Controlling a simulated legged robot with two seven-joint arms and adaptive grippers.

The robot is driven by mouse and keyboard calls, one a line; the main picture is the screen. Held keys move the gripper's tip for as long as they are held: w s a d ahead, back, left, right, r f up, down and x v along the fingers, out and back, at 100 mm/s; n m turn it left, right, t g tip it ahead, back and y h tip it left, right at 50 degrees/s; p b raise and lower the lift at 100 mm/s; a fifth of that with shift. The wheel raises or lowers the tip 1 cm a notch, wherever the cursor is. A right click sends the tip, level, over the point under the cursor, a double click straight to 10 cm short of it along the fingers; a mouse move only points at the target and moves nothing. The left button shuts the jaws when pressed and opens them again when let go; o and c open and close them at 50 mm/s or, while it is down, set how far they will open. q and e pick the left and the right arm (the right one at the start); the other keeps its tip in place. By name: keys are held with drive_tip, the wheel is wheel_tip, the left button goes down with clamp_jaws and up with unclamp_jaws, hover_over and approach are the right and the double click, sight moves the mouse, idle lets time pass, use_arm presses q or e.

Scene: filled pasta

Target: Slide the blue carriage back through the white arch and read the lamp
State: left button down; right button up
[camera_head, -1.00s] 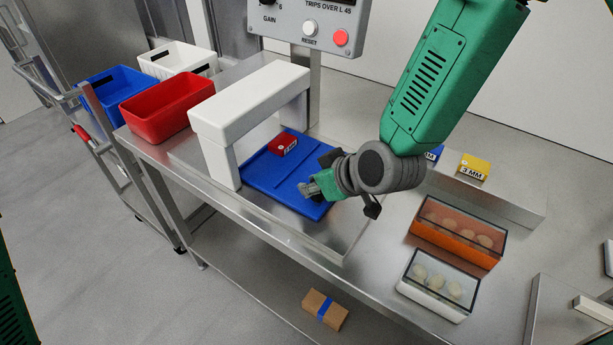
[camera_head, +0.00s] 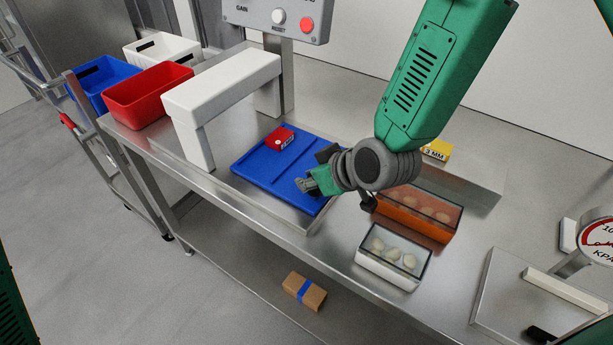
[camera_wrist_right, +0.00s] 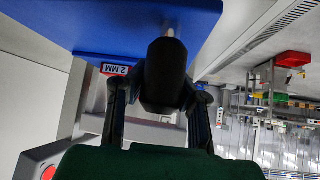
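The blue carriage (camera_head: 262,172) lies flat on the steel bench, to the right of the white arch (camera_head: 222,88), with a gap between its left edge and the arch. A small red block (camera_head: 280,138) sits on it; its "2 MM" label shows in the wrist view (camera_wrist_right: 115,69). My right gripper (camera_head: 306,186) is at the carriage's right end. In the wrist view its dark fingers (camera_wrist_right: 160,110) are close under the blue carriage (camera_wrist_right: 120,25), around a grey post; whether they clamp it is hidden. A red round lamp or button (camera_head: 307,25) is on the grey control box. My left gripper is out of view.
Red (camera_head: 148,97), blue (camera_head: 101,84) and white bins stand left of the arch. An orange tray (camera_head: 417,224) and a white tray (camera_head: 392,268) of pasta lie right of my gripper. A yellow block (camera_head: 437,149) and a gauge (camera_head: 598,240) are farther right.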

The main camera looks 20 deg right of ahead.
drive_tip(key=o, duration=0.4)
drive_tip(key=shift+s+d, duration=0.15)
drive_tip(key=shift+s, duration=0.1)
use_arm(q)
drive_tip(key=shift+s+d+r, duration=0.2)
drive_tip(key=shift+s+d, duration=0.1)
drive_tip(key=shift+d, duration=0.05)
use_arm(e)
drive_tip(key=shift+s+d+r, duration=0.1)
drive_tip(key=shift+d, duration=0.15)
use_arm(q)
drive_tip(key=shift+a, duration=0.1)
use_arm(e)
drive_tip(key=v, duration=0.7)
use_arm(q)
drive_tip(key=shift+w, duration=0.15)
use_arm(e)
drive_tip(key=shift+s+d, duration=0.15)
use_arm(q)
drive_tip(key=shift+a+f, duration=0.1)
use_arm(e)
drive_tip(key=shift+s, duration=0.1)
